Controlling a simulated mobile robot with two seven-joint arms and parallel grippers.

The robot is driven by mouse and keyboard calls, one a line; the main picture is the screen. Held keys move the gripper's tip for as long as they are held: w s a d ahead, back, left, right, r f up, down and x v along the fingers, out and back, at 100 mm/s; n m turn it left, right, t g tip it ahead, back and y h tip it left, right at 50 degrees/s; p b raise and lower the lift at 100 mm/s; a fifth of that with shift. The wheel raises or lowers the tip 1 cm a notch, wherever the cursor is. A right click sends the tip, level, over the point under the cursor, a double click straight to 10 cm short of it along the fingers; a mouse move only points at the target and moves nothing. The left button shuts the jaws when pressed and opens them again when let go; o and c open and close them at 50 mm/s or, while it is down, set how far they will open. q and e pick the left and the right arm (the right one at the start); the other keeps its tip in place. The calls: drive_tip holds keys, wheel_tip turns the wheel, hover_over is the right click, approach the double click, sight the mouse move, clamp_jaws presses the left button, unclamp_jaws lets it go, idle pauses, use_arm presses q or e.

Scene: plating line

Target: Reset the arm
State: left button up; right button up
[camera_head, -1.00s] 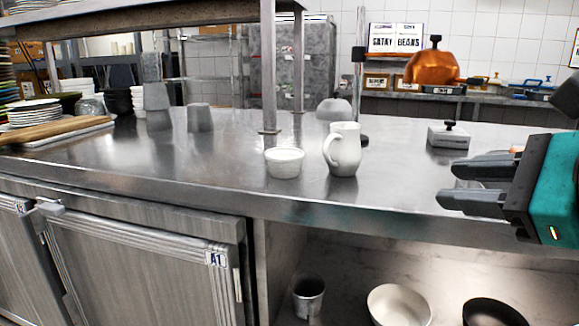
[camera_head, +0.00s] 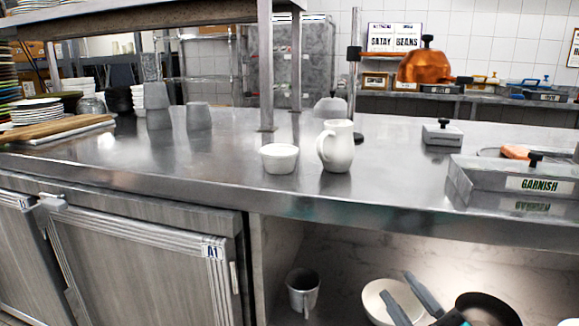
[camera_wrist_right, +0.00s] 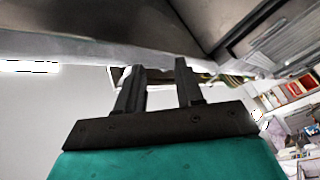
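My right gripper (camera_head: 396,284) shows at the bottom of the head view, below the counter's front edge and in front of the lower shelf. Its two dark fingers point up and stand apart. In the right wrist view the fingers (camera_wrist_right: 157,64) are also apart, with nothing held between them. The teal gripper body fills the bottom of that view. My left gripper is in neither view.
The steel counter (camera_head: 240,165) runs above the gripper. It bears a white bowl (camera_head: 279,158), a white jug (camera_head: 336,147) and a GARNISH container (camera_head: 520,182). On the lower shelf are a metal cup (camera_head: 303,291), a pale bowl (camera_head: 374,305) and a dark pan (camera_head: 490,305).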

drive_tip(key=s+a+f+m+g+h+p, duration=0.15)
drive_tip(key=s+f+m+g, duration=0.3)
drive_tip(key=f, duration=0.55)
drive_tip(key=s+a+f+m+g+h, duration=0.1)
drive_tip(key=s+a+f+m+g, duration=0.35)
drive_tip(key=f, duration=0.65)
use_arm(q)
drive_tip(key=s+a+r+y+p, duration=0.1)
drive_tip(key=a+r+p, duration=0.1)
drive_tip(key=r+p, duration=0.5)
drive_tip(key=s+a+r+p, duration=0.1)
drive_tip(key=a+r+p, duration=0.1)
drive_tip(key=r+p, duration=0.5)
drive_tip(key=p, duration=0.6)
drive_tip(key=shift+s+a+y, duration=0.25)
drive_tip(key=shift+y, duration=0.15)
use_arm(e)
drive_tip(key=s+d+r, duration=0.1)
drive_tip(key=d+r, duration=0.2)
drive_tip(key=r, duration=0.4)
drive_tip(key=s+d+r+h, duration=0.1)
drive_tip(key=s+d+r, duration=0.1)
drive_tip(key=r, duration=0.5)
drive_tip(key=shift+s+d+m+t, duration=0.2)
drive_tip(key=shift+d+m+t, duration=0.1)
drive_tip(key=shift+d, duration=0.55)
